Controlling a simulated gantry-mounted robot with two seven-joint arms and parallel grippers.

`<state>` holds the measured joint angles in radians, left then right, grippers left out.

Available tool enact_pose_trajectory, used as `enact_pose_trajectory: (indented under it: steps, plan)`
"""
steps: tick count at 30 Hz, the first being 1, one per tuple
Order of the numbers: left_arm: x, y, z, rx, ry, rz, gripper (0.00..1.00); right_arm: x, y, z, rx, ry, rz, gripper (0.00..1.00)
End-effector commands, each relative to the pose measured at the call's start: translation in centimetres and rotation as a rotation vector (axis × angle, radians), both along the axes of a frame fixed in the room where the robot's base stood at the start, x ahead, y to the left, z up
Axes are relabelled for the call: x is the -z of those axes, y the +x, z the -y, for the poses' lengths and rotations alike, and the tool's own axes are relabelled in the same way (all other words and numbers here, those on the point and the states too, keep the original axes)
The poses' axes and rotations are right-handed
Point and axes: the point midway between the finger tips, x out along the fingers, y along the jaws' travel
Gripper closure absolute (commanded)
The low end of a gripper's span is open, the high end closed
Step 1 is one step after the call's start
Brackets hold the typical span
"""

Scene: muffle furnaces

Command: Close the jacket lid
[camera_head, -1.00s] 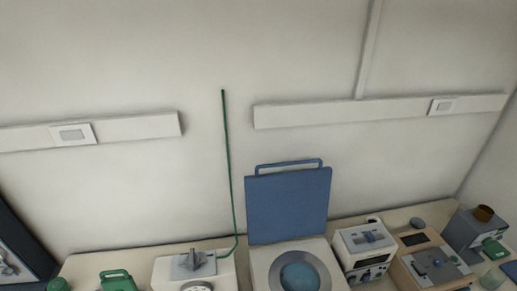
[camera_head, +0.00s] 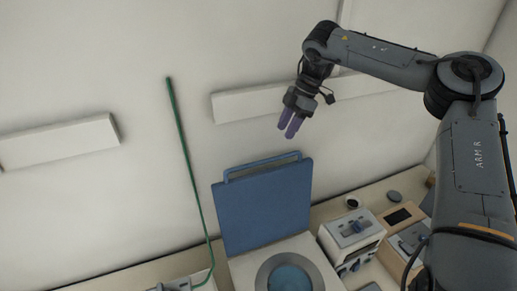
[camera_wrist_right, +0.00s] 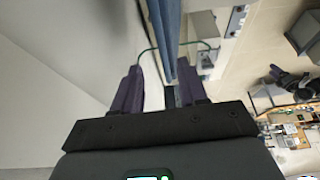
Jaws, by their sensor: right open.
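The blue jacket lid (camera_head: 262,207) stands open and upright, with a loop handle (camera_head: 262,166) along its top edge. It hinges behind a pale unit with a round grey-rimmed opening (camera_head: 290,276), blue inside. My right gripper (camera_head: 291,128) is open with its purple fingers pointing down, above the right part of the lid's top edge in the head view. In the right wrist view, the blue lid (camera_wrist_right: 166,35) shows edge-on beyond the gap between the open fingers (camera_wrist_right: 160,82); contact cannot be told. My left gripper is out of view.
A white device with a blue knob (camera_head: 355,232) stands right of the jacket unit, with more equipment beside it. A thin green rod (camera_head: 187,150) rises to the left of the lid. Pale wall rails (camera_head: 245,103) run behind my right arm.

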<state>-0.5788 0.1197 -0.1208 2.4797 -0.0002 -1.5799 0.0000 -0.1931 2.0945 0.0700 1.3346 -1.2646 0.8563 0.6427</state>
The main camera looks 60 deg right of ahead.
Motion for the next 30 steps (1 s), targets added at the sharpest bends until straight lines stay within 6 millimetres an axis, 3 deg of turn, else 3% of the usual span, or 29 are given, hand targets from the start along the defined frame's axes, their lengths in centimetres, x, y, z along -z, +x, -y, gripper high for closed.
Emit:
enact_pose_trajectory:
  steps: [5, 21, 30]
  plan:
    - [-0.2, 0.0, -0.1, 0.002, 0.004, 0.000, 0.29, 1.0, 0.3, -0.6, 0.004, 0.007, -0.004, 0.58]
    - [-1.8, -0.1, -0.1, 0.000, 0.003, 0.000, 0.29, 8.2, 2.2, -2.9, 0.003, 0.003, -0.005, 0.58]
    - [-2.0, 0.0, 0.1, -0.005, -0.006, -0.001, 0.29, 9.4, 2.5, -3.2, 0.005, 0.003, 0.000, 0.58]
